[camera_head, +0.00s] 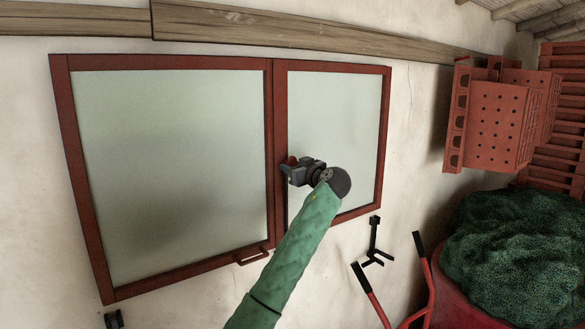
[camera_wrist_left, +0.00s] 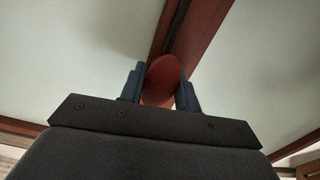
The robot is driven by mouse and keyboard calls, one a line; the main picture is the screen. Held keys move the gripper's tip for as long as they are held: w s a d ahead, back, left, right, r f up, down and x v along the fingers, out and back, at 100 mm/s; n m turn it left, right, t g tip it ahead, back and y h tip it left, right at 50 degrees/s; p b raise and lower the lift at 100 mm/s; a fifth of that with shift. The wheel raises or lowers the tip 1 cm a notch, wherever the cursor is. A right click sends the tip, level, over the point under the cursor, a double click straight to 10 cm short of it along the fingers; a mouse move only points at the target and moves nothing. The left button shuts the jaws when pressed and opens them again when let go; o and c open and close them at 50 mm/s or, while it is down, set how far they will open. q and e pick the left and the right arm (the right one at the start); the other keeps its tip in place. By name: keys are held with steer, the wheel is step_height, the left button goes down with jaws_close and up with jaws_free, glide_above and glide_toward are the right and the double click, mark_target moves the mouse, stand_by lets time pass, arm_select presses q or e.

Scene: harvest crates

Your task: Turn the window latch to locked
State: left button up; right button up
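The red-framed window (camera_head: 272,110) has two frosted panes and a middle post. The window latch (camera_head: 291,160) is a small red piece on that post, mostly hidden behind my left gripper in the head view. In the left wrist view the latch (camera_wrist_left: 161,82) is a rounded red knob in front of the post. My left gripper (camera_head: 290,172) is at the latch, with its dark fingers on both sides of the knob in the wrist view (camera_wrist_left: 160,88). The fingers appear to touch it. The latch's exact angle is hard to tell. My right gripper is not in view.
A red handle (camera_head: 252,256) sits on the window's lower frame. Red crates (camera_head: 490,115) and a red wheelbarrow (camera_head: 450,300) with a green heap (camera_head: 515,250) stand at the right. A wooden beam (camera_head: 300,30) runs above.

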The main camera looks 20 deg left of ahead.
arm_select(q)
steer(key=shift+f+m+b, duration=0.15)
steer(key=shift+m+b, duration=0.45)
steer(key=shift+b, duration=0.4)
steer(key=shift+m+b, duration=0.8)
steer(key=shift+b, duration=0.15)
steer(key=m+b, duration=0.4)
steer(key=m, duration=0.3)
steer(key=shift+b, duration=0.3)
steer(key=shift+r+m, duration=0.2)
steer(key=shift+m, duration=0.8)
steer(key=m, duration=0.3)
steer(key=shift+r+b, duration=0.1)
steer(key=shift+b, duration=0.2)
steer(key=shift+m, duration=1.5)
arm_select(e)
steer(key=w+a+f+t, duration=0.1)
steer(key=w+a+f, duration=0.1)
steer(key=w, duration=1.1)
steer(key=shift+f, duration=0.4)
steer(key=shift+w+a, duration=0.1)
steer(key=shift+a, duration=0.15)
